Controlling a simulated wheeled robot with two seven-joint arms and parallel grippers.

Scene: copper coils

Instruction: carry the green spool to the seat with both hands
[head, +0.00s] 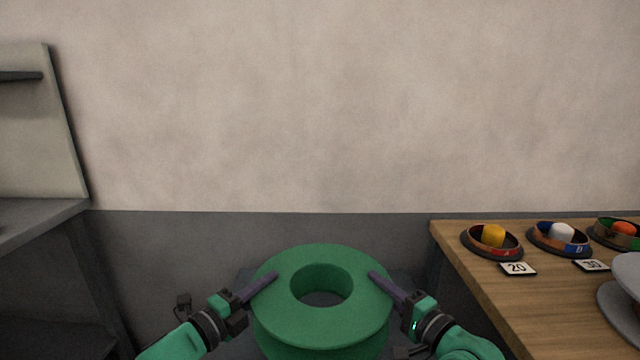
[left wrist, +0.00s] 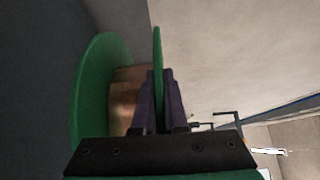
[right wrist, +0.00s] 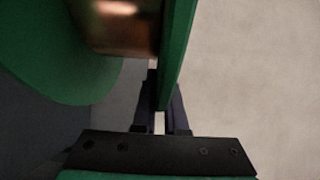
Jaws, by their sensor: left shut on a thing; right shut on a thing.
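The green spool (head: 322,325) is in the lower middle of the head view, its round flange facing up with a hole in the centre. My left gripper (head: 268,283) is shut on the left side of its upper flange. My right gripper (head: 379,282) is shut on the right side of the same flange. In the left wrist view the flange (left wrist: 157,60) runs between the purple fingers, with copper windings (left wrist: 124,92) beside it. The right wrist view also shows the flange (right wrist: 176,50) between the fingers and copper (right wrist: 118,25) behind. The seat cannot be made out.
A wooden table (head: 480,290) stands at the right with several round dishes, such as one holding a yellow piece (head: 493,236), and number cards (head: 517,268). A grey shelf unit (head: 40,215) stands at the left. A wall (head: 270,110) is behind.

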